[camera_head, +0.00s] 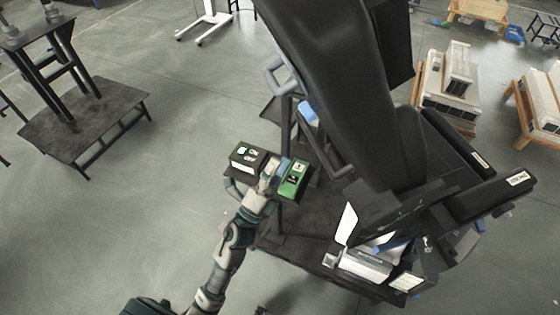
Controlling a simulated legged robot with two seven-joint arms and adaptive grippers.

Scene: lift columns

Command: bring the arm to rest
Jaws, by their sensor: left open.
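My left arm reaches up from the bottom of the view. My left gripper (275,168) is at its far end, open, between a black and white box with green marks (247,157) and a green box with a dark panel (294,179). The gripper overlaps the edges of both boxes in the picture; I cannot tell whether it touches either. Its fingers are small here and partly blend with the boxes. My right gripper is not in view.
A large black padded column (345,90) rises right of the gripper from a dark platform (290,238). White boxes and papers (365,262) lie at its lower right. A dark stand (85,125) is at the left. Pallets with white units (447,85) stand at the right. Open floor lies left of my arm.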

